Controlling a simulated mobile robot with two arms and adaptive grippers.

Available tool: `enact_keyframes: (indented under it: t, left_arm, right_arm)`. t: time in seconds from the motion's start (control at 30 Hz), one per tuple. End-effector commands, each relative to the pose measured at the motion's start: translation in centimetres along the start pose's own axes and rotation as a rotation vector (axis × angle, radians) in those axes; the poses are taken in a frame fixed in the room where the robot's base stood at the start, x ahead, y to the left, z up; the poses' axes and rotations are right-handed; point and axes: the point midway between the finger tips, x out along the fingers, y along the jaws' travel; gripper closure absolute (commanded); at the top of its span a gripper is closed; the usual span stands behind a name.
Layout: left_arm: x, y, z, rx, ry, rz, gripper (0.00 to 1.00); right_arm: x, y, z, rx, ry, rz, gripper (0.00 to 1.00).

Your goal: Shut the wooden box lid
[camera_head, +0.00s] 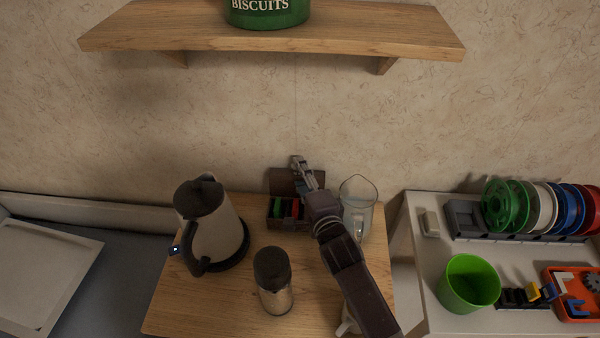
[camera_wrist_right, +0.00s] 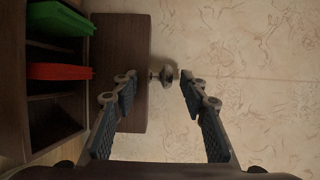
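The dark wooden box (camera_head: 274,224) stands at the back of the wooden table with its lid (camera_head: 281,181) raised open against the wall side. Green and red items stand in its compartments. In the right wrist view the lid (camera_wrist_right: 121,35) is a brown panel with a small round knob (camera_wrist_right: 165,76) at its edge; the open box (camera_wrist_right: 42,105) is at left. My right gripper (camera_head: 305,166) is open at the lid's upper right. Its fingers (camera_wrist_right: 158,90) are spread to either side of the knob; contact cannot be told. My left gripper is out of view.
A kettle (camera_head: 217,235) and a dark-topped jar (camera_head: 273,285) stand left of my right arm. A clear glass pitcher (camera_head: 358,205) is close to the arm's right. A wall shelf (camera_head: 380,32) with a green biscuit tin (camera_head: 265,12) hangs above. A white side table (camera_head: 420,270) stands right.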

Motion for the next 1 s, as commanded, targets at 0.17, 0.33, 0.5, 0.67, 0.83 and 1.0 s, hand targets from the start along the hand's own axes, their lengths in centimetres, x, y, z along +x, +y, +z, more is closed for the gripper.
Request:
enact_keyframes:
  t: [0.17,0.33,0.5,0.67,0.83,1.0]
  left_arm:
    - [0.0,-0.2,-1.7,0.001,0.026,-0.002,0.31]
    - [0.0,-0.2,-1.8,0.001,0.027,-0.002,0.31]
    - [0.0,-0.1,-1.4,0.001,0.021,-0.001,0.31]
    - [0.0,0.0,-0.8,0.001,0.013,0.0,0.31]
    - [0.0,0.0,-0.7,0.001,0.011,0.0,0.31]
    - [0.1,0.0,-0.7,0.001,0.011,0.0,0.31]
  right_arm:
    - [0.6,0.0,0.0,0.0,-0.001,0.0,0.6]
    - [0.6,0.0,0.0,0.0,0.0,0.0,0.6]
    - [0.6,0.0,0.0,0.0,0.0,0.001,0.74]
    - [0.6,-0.1,0.0,0.0,0.0,-0.001,0.92]
    - [0.6,-0.2,0.0,-0.001,0.0,-0.003,1.0]
    - [0.6,-0.2,0.0,-0.001,0.0,-0.008,1.0]
